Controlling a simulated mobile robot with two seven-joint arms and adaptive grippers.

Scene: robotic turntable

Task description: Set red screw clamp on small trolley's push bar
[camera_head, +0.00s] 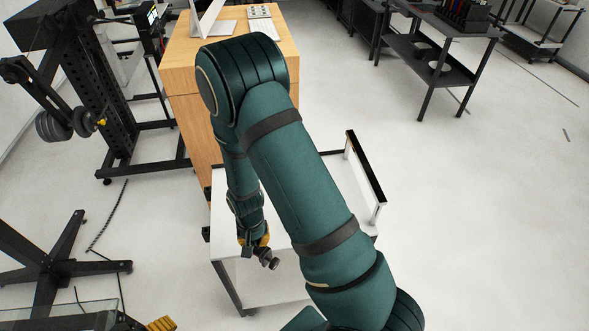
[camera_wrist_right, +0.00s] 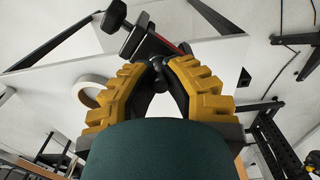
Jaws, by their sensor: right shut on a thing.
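The small trolley has a white top (camera_head: 229,190) and stands below my right arm. Its black push bar (camera_head: 366,166) runs along its right side, raised on pale posts, and my arm hides part of the trolley. My right gripper (camera_head: 258,249) is over the trolley's left front part, apart from the push bar. It is shut on the screw clamp (camera_head: 269,260), which looks mostly black. In the right wrist view the clamp (camera_wrist_right: 143,38) shows black knobs and a red strip between the yellow fingers. One yellow ribbed finger of my left gripper (camera_head: 161,324) shows at the bottom left edge.
A wooden desk (camera_head: 180,75) stands behind the trolley. Black stands (camera_head: 55,250) are on the left, and a dark shelf table (camera_head: 440,65) is at the back right. A pale ring (camera_wrist_right: 90,91) shows beside the right fingers. Floor right of the trolley is clear.

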